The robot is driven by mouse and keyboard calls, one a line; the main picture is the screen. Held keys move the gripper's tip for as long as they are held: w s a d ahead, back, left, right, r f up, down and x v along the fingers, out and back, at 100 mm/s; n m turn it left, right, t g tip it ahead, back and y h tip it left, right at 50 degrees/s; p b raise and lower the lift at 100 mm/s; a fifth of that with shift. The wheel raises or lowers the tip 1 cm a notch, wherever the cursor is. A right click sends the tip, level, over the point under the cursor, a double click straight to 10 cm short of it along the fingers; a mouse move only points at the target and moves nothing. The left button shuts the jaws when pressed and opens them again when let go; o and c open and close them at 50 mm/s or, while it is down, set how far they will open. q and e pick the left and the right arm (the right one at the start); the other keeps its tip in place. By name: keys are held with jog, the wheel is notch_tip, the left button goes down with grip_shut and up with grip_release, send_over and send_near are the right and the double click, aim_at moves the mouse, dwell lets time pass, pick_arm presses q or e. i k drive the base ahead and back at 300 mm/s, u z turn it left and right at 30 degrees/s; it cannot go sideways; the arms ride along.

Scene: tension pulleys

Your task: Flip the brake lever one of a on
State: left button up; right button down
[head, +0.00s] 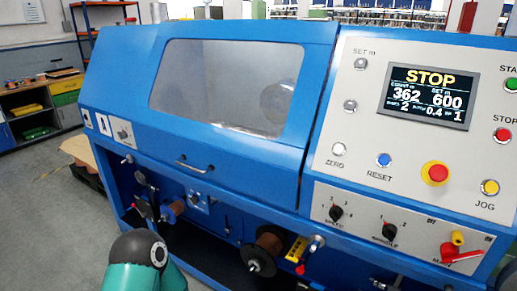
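A blue winding machine (120,62) fills most of the head view. No part is clearly marked as a brake lever, so I cannot tell which one it is. On the lower front, a copper-coloured spool (269,243) sits beside a yellow plate (297,250) with small red parts. A metal knob-like part (317,242) is just right of the plate. A smaller brown spool (174,212) and dark pulleys are further left. A teal and black link of my arm shows at the bottom left. Neither of my grippers is in view.
The control panel (345,160) has a screen reading STOP, 362 and 600, several buttons and a red emergency knob (437,173). A red switch handle (460,254) is at the lower right. A shelf (36,115) stands at the far left. Grey floor (50,210) is clear left of the machine.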

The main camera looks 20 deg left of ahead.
aim_at(144, 214)
jog(key=z, duration=1.4)
jog(key=i, duration=0.1)
jog(key=u, duration=2.9)
jog(key=k, duration=0.9)
jog(key=u, duration=0.15)
jog(key=i, duration=0.9)
jog(key=u, duration=0.35)
jog(key=i, duration=1.05)
jog(key=u, duration=0.6)
